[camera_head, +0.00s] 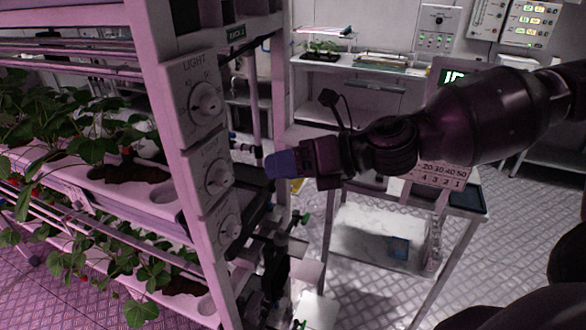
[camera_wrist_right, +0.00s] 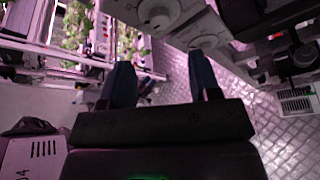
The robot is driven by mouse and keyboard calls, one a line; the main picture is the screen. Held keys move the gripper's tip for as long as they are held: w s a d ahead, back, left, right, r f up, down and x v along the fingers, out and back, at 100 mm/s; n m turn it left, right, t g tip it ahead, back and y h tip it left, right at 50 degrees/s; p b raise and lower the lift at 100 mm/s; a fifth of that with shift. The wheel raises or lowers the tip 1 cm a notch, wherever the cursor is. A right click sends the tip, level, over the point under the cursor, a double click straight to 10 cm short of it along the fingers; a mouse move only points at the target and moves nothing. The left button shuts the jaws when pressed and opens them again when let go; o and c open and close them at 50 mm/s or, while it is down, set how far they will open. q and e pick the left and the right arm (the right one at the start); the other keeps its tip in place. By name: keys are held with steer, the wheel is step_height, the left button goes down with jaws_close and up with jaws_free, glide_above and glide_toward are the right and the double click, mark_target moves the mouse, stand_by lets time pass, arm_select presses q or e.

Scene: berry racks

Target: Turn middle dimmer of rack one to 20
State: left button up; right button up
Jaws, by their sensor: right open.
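The rack post (camera_head: 170,130) on the left carries three stacked white dimmer panels. The middle dimmer (camera_head: 217,177) has a round white knob; its scale is too small to read. The top dimmer (camera_head: 205,98), marked LIGHT, is above it and the bottom dimmer (camera_head: 228,228) below. My right gripper (camera_head: 272,165) is to the right of the middle dimmer, apart from it in the picture. In the right wrist view my right gripper (camera_wrist_right: 160,78) has its two blue fingers apart with nothing between them. A dimmer knob (camera_wrist_right: 158,12) shows beyond the fingers; I cannot tell which one.
Strawberry plants (camera_head: 90,135) fill the rack shelves on the left. A metal cart (camera_head: 400,260) stands under my right arm. A white bench (camera_head: 360,65) and wall control panels (camera_head: 437,25) are behind. Dark hardware (camera_head: 270,215) hangs beside the lower dimmers.

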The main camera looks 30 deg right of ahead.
steer(key=shift+s+d+r, duration=0.15)
steer(key=shift+s+d, duration=0.15)
steer(key=shift+d, duration=0.05)
stand_by(0.4)
